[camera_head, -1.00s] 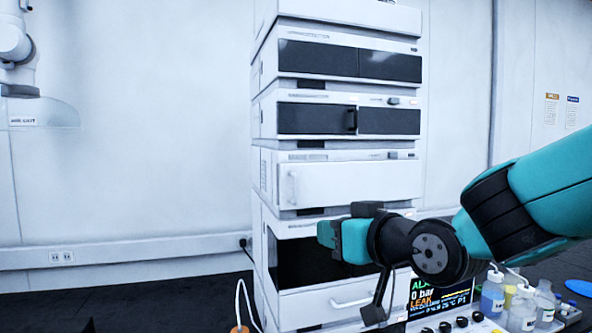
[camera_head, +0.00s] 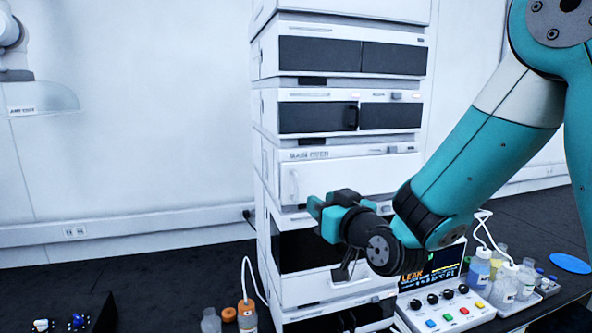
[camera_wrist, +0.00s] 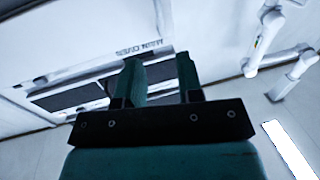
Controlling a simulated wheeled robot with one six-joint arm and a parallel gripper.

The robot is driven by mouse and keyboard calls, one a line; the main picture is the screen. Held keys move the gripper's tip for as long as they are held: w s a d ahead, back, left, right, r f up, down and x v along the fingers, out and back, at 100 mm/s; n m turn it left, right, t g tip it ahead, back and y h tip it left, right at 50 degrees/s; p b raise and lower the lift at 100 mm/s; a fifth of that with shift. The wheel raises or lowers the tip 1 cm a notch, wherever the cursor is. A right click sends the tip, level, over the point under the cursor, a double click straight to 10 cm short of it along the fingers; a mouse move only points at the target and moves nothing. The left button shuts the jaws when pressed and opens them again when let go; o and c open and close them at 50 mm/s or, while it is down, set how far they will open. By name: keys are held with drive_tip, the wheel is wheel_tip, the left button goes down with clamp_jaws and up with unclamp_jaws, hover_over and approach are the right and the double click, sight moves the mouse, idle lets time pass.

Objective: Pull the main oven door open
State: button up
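The main oven (camera_head: 345,180) is the white module in the middle of the stack, with a plain white door that looks shut. Its pale vertical handle (camera_head: 293,187) is at the door's left side. My gripper (camera_head: 316,207) is in front of the door's lower edge, right of and a little below the handle, apart from it as far as I can tell. In the wrist view my gripper (camera_wrist: 161,72) has its two teal fingers apart with nothing between them. The oven front with its lettering (camera_wrist: 125,52) shows tilted behind them; I cannot make out the handle there.
Dark-windowed modules (camera_head: 350,57) sit above the oven. A control panel (camera_head: 445,305) and a tray of bottles (camera_head: 505,283) stand at right. An orange-capped bottle (camera_head: 247,315) with a tube is at lower left. The bench left of the stack is mostly clear.

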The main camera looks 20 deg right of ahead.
sight(297, 187)
drive_tip(key=w+p, duration=0.1)
drive_tip(key=w, duration=0.2)
drive_tip(key=w+a+p, duration=0.1)
drive_tip(key=w+p, duration=0.1)
drive_tip(key=w, duration=0.1)
drive_tip(key=w+a+p, duration=0.1)
drive_tip(key=w+p, duration=0.1)
drive_tip(key=w, duration=0.1)
drive_tip(key=shift+w+r, duration=0.2)
drive_tip(key=shift+w, duration=0.2)
drive_tip(key=shift+w+a+f+p, duration=0.15)
drive_tip(key=shift+w+p, duration=0.25)
drive_tip(key=shift+w, duration=0.2)
clamp_jaws()
